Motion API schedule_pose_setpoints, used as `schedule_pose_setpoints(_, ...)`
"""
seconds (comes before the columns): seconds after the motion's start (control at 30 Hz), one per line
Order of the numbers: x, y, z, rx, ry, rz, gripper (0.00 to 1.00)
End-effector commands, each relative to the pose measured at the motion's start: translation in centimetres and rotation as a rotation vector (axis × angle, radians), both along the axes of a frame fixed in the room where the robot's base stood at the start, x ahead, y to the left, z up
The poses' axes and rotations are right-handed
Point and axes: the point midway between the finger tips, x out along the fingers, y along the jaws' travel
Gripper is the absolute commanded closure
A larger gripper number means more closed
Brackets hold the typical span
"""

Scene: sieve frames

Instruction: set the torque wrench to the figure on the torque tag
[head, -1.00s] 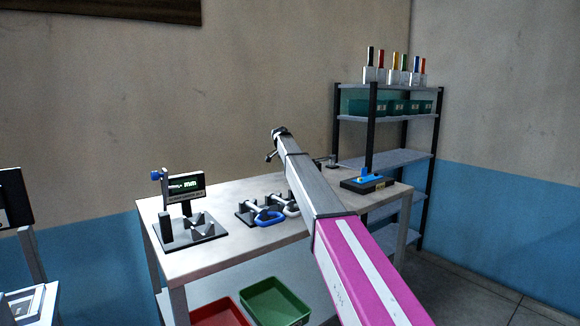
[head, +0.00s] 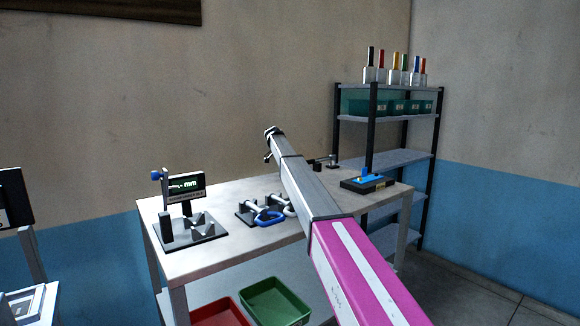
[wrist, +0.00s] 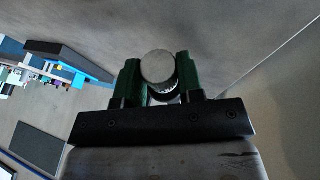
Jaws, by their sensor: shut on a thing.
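My gripper (wrist: 158,62) shows in the wrist view with its two green fingers shut on a round grey-ended piece (wrist: 158,66). A dark ringed part shows just below its pale face. I cannot tell whether this piece belongs to the torque wrench. In the head view my gripper (head: 270,140) is at the far end of my arm, small and dark, above the back of the bench. A small dark fixture (head: 331,161) stands on the bench to its right, partly hidden by my arm. I can make out no torque tag or figure.
The bench (head: 190,262) carries a display stand (head: 187,184), blue and grey shackle-like pieces (head: 270,219), and a black block with a blue top (head: 367,182). A shelf rack (head: 390,117) stands at the right. Red (head: 218,316) and green (head: 276,300) trays sit below.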

Motion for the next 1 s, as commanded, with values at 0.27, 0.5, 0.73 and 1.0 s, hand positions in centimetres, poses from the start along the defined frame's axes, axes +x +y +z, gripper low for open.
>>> schedule_pose_setpoints(0.27, 0.25, 0.09, -0.06, -0.074, 0.105, -0.001, 0.89)
schedule_pose_setpoints(0.5, 0.17, 0.07, -0.08, -0.095, 0.136, 0.000, 0.89)
schedule_pose_setpoints(0.73, 0.12, 0.05, -0.08, -0.097, 0.138, -0.001, 0.89)
schedule_pose_setpoints(1.0, 0.12, 0.05, -0.08, -0.096, 0.137, -0.001, 0.40)
